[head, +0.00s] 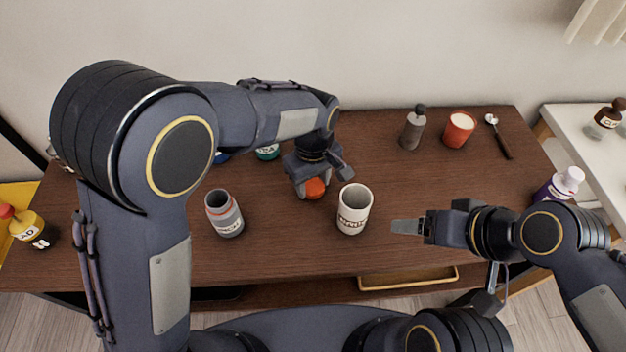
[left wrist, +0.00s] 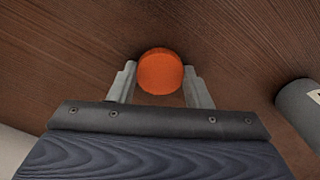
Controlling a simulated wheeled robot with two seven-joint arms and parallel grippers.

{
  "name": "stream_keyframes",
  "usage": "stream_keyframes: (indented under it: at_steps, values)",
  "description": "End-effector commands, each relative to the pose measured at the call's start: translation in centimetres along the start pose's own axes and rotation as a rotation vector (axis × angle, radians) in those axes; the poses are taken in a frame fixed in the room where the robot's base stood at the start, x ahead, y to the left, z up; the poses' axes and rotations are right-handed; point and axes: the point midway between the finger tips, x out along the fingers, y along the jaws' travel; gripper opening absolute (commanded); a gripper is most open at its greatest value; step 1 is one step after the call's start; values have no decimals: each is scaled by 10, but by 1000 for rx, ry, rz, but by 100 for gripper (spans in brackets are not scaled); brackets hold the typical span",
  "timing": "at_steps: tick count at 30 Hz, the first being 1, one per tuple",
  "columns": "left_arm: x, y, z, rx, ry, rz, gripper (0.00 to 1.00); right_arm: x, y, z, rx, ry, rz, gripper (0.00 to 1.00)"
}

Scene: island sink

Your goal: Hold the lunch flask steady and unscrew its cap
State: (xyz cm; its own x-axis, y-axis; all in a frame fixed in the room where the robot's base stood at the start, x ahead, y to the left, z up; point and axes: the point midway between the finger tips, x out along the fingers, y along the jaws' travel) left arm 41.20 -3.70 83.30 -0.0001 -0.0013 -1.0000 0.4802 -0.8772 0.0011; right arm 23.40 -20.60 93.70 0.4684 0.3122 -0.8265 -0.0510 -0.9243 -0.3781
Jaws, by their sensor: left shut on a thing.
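The lunch flask (head: 226,216) is a grey cylinder with a pale label and a reddish rim; it stands upright on the brown table, and its top looks open. My left gripper (head: 308,186) is shut on a round orange-red cap (head: 315,188), to the right of the flask and apart from it. In the left wrist view the cap (left wrist: 160,72) sits between the two fingers over the wood; whether it touches the table is unclear. My right gripper (head: 408,227) is away from the flask, right of the mug, with its fingers seen edge-on and nothing visible in them.
A white mug (head: 353,210) stands between my grippers. A grey bottle (head: 412,128), a red cup (head: 459,129) and a spoon (head: 499,137) are at the back right. A purple bottle (head: 560,186) is at the right edge. The table front is mostly clear.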

Motion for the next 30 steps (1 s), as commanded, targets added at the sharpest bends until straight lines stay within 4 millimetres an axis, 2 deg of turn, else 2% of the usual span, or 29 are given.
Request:
stream_keyframes:
  at_steps: [1,2,7,14,19,30]
  values:
    - [3,0,0,0,0,-1,17,2,1,1,0,0,0,76]
    - [3,0,0,0,0,-1,46,1,1,1,0,0,0,76]
    - [2,0,0,0,0,-1,66,1,0,0,0,0,0,76]
    - [2,0,0,0,0,-1,66,1,0,0,0,0,0,76]
    - [-9,1,0,1,1,2,66,-2,-1,-1,0,0,0,76]
    - [-86,1,0,1,2,4,66,-8,-4,-4,0,0,0,76]
